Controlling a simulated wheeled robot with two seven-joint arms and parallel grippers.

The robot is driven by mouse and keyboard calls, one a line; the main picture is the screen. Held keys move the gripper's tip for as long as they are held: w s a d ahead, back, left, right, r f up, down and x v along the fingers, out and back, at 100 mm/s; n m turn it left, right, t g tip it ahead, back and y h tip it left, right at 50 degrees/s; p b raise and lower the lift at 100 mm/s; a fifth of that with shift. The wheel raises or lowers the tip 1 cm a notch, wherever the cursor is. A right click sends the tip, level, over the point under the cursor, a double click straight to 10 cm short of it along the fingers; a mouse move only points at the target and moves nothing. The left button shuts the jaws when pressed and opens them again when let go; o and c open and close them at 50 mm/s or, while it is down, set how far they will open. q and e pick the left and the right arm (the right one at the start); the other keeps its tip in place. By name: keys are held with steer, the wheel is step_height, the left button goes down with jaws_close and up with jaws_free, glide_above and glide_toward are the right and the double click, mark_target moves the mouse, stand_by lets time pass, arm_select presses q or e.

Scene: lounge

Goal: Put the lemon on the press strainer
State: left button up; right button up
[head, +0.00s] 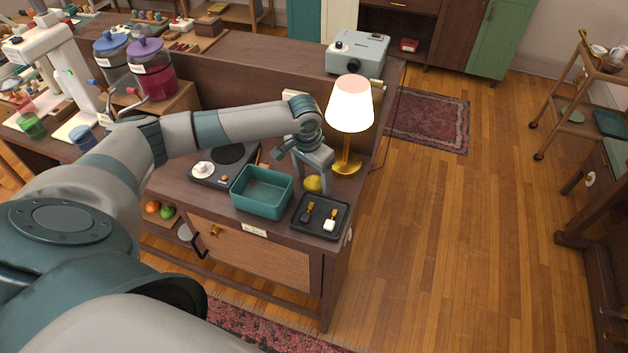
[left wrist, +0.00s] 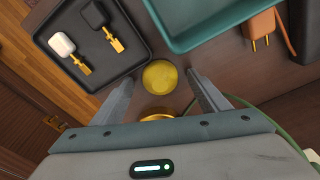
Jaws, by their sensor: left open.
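The yellow lemon (head: 313,184) lies on the dark wooden cabinet top, between the teal bin and the lamp. In the left wrist view the lemon (left wrist: 160,77) sits midway between the fingertips, with a gap visible on both sides. My left gripper (head: 314,181) is open and points down over the lemon; its fingers (left wrist: 160,84) flank it in the left wrist view without visible contact. I cannot pick out the press strainer with certainty in either view. My right gripper is in neither view.
A teal bin (head: 263,208) and a black tray (head: 301,224) with two small tagged items stand close to the lemon. A lit lamp (head: 350,105) with a gold base is right behind it. A hotplate (head: 201,178) and two lidded jars (head: 152,75) stand further left.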

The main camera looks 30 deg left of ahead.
mark_target(316, 182)
arm_select(q)
steer(key=shift+f, duration=0.1)
stand_by(0.3)
steer(key=c, duration=1.2)
steer(key=shift+r+b, duration=0.35)
steer(key=shift+r, duration=0.25)
steer(key=r, duration=0.1)
steer(key=r+b, duration=0.1)
steer(key=r, duration=0.1)
steer(key=shift+s+d+r, duration=0.1)
steer(key=shift+s+d, duration=0.15)
steer(key=shift+d, duration=0.15)
steer(key=s+d+r, duration=0.2)
steer(key=s+d+r+b, duration=0.1)
steer(key=s+d+r, duration=0.1)
steer(key=d, duration=0.1)
steer(key=s+d+r+b, duration=0.1)
steer(key=s+d+r, duration=0.1)
steer(key=s+d, duration=0.1)
steer(key=shift+d+r, duration=0.15)
steer(key=shift+r, duration=0.2)
